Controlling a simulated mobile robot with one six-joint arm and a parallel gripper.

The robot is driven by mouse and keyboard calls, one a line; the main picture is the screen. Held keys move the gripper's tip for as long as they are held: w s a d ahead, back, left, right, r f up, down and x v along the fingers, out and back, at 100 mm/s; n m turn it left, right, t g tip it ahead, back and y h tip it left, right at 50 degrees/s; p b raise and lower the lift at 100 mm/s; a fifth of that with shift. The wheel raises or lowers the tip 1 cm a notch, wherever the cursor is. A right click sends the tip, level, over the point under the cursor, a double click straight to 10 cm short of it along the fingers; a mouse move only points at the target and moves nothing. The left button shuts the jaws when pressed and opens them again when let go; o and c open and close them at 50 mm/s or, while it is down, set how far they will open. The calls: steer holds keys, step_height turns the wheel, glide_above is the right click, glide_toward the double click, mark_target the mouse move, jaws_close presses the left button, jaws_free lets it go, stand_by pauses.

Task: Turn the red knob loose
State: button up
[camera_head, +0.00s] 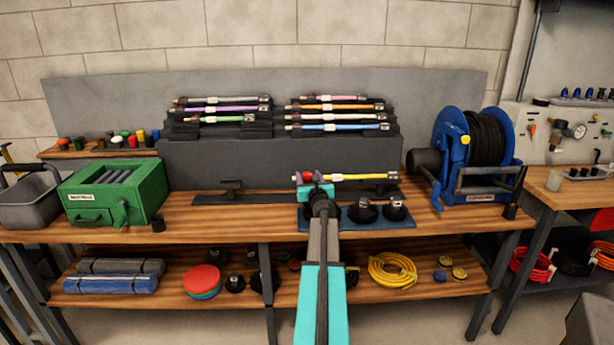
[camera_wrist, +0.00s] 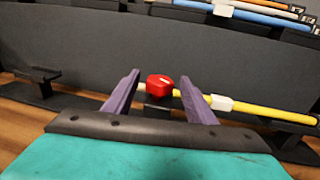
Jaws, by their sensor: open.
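The red knob (camera_wrist: 160,81) sits near the left end of a yellow rod (camera_wrist: 262,111) in the wrist view. A white collar (camera_wrist: 222,103) is on the rod to the right of the knob. In the head view the yellow rod (camera_head: 358,177) lies level in front of the dark rack, and the red knob (camera_head: 307,177) shows just behind my gripper (camera_head: 315,187). In the wrist view my gripper (camera_wrist: 160,85) is open, with one purple finger on each side of the knob. I cannot tell whether the fingers touch it.
A dark stepped rack (camera_head: 280,163) behind holds several coloured rods. A blue mat (camera_head: 345,220) with black round brushes lies on the wooden bench. A green box (camera_head: 115,195) stands left and a blue hose reel (camera_head: 468,150) right. Low dark stands flank the gripper.

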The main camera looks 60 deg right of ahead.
steer(key=shift+x, duration=0.85)
steer(key=c, duration=1)
steer(key=shift+c, duration=0.2)
